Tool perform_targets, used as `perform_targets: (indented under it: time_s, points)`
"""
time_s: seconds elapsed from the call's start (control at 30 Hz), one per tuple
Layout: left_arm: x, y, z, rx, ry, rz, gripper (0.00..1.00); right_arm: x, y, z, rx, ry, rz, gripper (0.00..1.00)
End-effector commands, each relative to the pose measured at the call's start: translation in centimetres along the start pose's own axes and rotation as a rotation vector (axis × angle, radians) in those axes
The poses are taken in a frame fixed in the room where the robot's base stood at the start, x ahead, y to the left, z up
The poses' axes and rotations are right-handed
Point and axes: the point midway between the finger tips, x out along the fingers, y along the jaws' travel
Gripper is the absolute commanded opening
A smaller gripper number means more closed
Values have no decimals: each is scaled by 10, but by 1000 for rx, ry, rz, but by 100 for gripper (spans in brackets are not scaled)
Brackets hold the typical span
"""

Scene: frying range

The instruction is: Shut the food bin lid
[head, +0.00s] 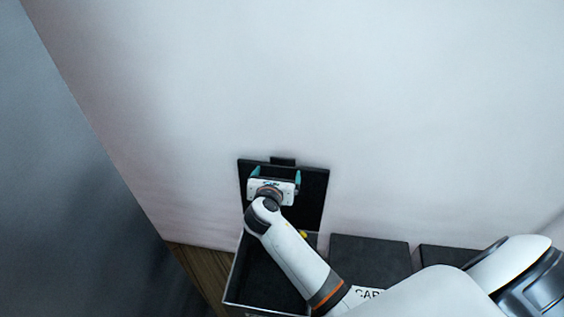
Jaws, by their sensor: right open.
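The food bin (234,270) stands against the wall at the lower middle of the head view, with a dark interior. Its black lid (314,204) is raised, standing upright against the wall, with a small tab (283,161) at its top edge. My right gripper (275,174) is open in front of the raised lid, its teal fingertips pointing toward the lid's upper part. I cannot tell whether the fingertips touch the lid. My right arm crosses over the bin and hides part of its opening and right side. My left gripper is not in view.
Two more dark lids lie flat to the right of the bin, a nearer one (370,260) and a farther one (446,256). A label (368,293) is partly hidden by my arm. A pale wall (400,100) rises behind. A dark grey surface (70,200) is at the left.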

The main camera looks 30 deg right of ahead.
Motion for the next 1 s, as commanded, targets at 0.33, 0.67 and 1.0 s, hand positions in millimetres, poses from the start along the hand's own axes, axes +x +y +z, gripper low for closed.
perform_targets:
  time_s: [0.33, 0.67, 1.0]
  points:
    - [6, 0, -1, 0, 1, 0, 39, 68, 0, 0, 3, -1, 2, 95]
    - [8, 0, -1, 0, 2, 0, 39, 90, 0, 0, 3, -1, -1, 95]
    - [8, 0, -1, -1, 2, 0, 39, 90, 0, 0, 4, -1, 0, 73]
